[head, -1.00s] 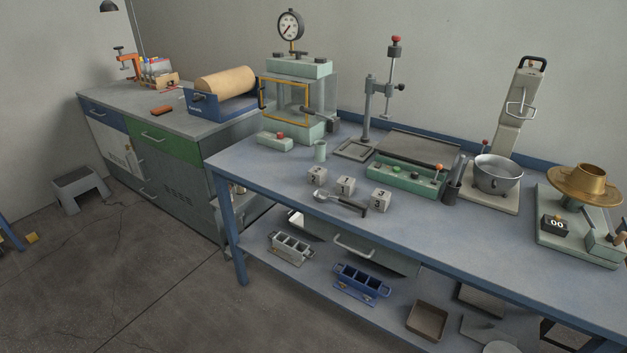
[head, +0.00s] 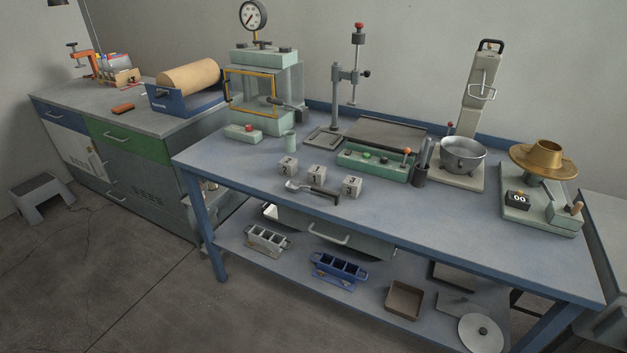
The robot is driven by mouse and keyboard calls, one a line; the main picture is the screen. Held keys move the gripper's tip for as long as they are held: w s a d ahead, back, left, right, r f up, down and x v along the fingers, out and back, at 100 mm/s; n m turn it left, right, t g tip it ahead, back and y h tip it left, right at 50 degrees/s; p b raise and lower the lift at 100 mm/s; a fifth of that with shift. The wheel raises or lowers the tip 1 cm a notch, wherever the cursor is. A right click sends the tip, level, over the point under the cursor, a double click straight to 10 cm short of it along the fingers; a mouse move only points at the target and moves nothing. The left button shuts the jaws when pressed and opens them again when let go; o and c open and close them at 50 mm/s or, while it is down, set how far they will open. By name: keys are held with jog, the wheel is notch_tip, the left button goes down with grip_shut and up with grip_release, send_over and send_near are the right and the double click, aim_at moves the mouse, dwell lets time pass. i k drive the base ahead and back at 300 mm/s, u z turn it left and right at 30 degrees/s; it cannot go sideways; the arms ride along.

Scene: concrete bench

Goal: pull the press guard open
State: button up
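The press (head: 264,60) is a pale green machine at the back left end of the blue-grey bench, with a round dial gauge (head: 253,15) on top. Its guard (head: 252,92) is a clear panel in a yellow frame across the front of the press opening. The guard looks closed, with a dark handle at its left edge (head: 227,92). My gripper is not in view.
A green box with a red button (head: 243,133) and a small green cup (head: 290,141) stand before the press. Numbered cubes (head: 316,173) and a scoop (head: 312,188) lie on the bench (head: 420,215). A cabinet with a paper roll (head: 188,76) adjoins left. Floor in front is clear.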

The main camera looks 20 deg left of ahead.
aim_at(225, 81)
jog(key=u, duration=1.55)
jog(key=i, duration=0.3)
jog(key=u, duration=0.65)
jog(key=i, duration=1.4)
jog(key=z, duration=0.7)
jog(key=i, duration=0.55)
jog(key=z, duration=0.45)
